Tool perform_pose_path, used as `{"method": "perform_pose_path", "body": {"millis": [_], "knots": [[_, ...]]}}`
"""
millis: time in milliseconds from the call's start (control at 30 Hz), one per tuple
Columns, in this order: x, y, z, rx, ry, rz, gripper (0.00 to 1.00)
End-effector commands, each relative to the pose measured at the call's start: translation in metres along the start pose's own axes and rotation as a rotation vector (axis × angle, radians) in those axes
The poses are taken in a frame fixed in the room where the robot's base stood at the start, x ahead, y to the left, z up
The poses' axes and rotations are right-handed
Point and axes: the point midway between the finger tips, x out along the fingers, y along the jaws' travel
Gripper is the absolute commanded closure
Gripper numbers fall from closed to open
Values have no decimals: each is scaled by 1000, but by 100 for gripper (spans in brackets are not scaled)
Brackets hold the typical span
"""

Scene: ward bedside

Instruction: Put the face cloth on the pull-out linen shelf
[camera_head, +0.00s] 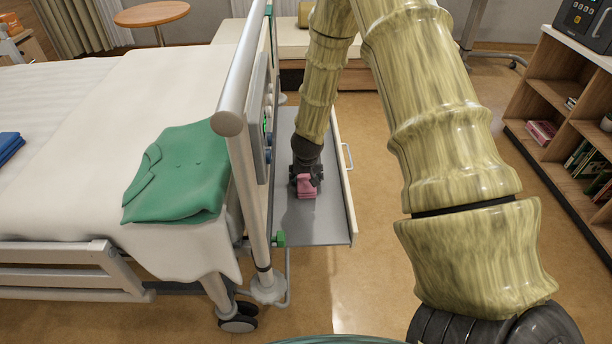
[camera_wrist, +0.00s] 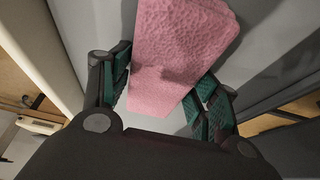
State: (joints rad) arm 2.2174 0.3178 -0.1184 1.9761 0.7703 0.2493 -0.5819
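The face cloth (camera_head: 307,187) is a pink, folded, block-like piece at the end of my gripper, over the pull-out linen shelf (camera_head: 312,226). My gripper (camera_head: 305,178) points down at the shelf, beside the bed end. In the wrist view the cloth (camera_wrist: 178,55) sits between the dark fingers with green pads of my gripper (camera_wrist: 163,88). It lies at a slant between them, and the pads are at or very near its sides. I cannot tell whether the fingers press on it, nor whether it touches the grey shelf surface.
The bed's end rail (camera_head: 240,80) and post stand close on the left of the shelf. A raised lip (camera_head: 345,190) runs along the shelf's right side. A green garment (camera_head: 180,175) lies on the bed. Floor is clear to the right, before a bookcase (camera_head: 560,120).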

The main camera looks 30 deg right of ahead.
Motion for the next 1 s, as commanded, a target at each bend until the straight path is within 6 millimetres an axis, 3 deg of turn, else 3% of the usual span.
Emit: {"method": "perform_pose_path", "body": {"millis": [33,100,567,1000], "knots": [[0,0,0,0,0,0,29],[0,0,0,0,0,0,18],[-8,-1,-2,-1,1,-1,18],[-81,-1,-2,-2,2,-1,18]]}}
